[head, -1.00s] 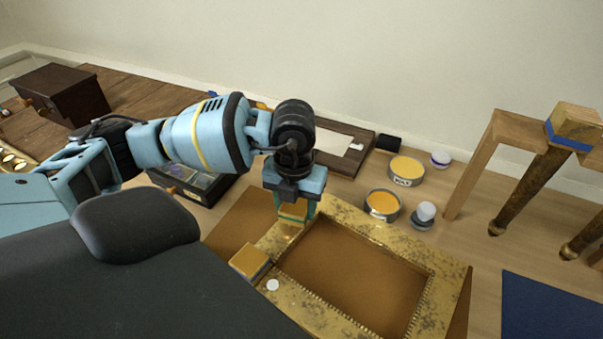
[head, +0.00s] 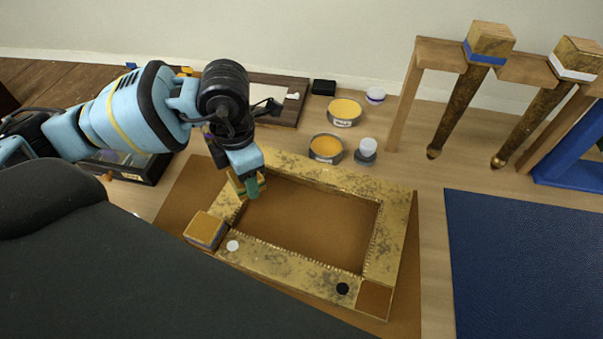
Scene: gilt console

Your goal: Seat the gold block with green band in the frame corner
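The gold block with green band (head: 235,183) is at the upper left corner of the gilt frame (head: 290,265), partly hidden by my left gripper (head: 247,186). The gripper points down and its fingers close on the block. Whether the block is fully down in the corner cannot be told. The frame lies flat on a brown board (head: 182,193). Its lower right corner (head: 375,298) is a bare brown gap beside a black dot. My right gripper is not in view.
Two open tins (head: 326,148) (head: 344,112) and small white-capped jars (head: 367,149) (head: 376,95) stand behind the frame. A wooden stand (head: 437,55) holds gold legs at the back right. A blue mat (head: 525,265) lies clear at the right. A dark box (head: 145,168) is at the left.

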